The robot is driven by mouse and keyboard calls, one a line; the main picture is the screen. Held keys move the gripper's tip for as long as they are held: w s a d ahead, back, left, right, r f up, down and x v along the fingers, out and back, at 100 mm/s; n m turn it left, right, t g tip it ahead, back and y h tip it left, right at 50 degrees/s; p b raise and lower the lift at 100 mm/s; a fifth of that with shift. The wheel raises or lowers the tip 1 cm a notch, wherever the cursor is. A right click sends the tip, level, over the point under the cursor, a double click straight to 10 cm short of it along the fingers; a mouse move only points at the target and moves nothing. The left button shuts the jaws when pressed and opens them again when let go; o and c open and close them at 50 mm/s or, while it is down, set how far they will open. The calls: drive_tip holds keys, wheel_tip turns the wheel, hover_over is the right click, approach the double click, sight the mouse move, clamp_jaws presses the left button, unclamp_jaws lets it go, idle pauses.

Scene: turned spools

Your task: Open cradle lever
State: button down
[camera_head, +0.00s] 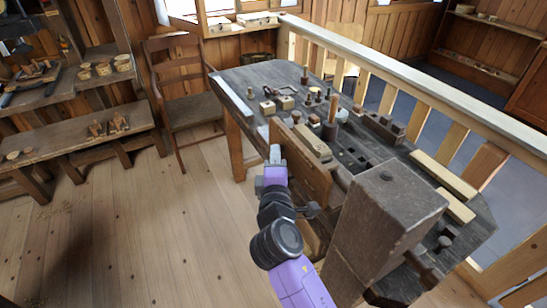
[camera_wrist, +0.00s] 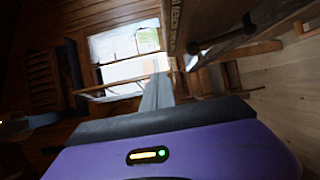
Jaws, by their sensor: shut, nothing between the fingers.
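My gripper (camera_head: 275,153) is shut and empty in the head view. It is beside the front edge of the dark workbench (camera_head: 262,78), close to an upright wooden board (camera_head: 300,165) on the bench's near side. In the wrist view the grey fingers (camera_wrist: 157,92) are together, with a dark wooden piece (camera_wrist: 190,22) just beyond and to the right. I cannot make out for certain which part is the cradle lever. Whether the fingertips touch the board is not clear.
A large wooden block (camera_head: 393,205) stands at the bench's near end, right of my arm. Small turned pieces and a tall wooden peg (camera_head: 333,108) stand on the bench. A chair (camera_head: 190,105) and a low bench (camera_head: 75,140) are at left. Floor at front left is clear.

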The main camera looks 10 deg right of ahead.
drive_tip(key=shift+s+a+r, duration=0.3)
drive_tip(key=shift+s+r, duration=0.35)
drive_tip(key=shift+s, duration=0.35)
drive_tip(key=shift+s+a+r, duration=0.25)
drive_tip(key=shift+s+r, duration=0.4)
drive_tip(key=shift+s, duration=0.3)
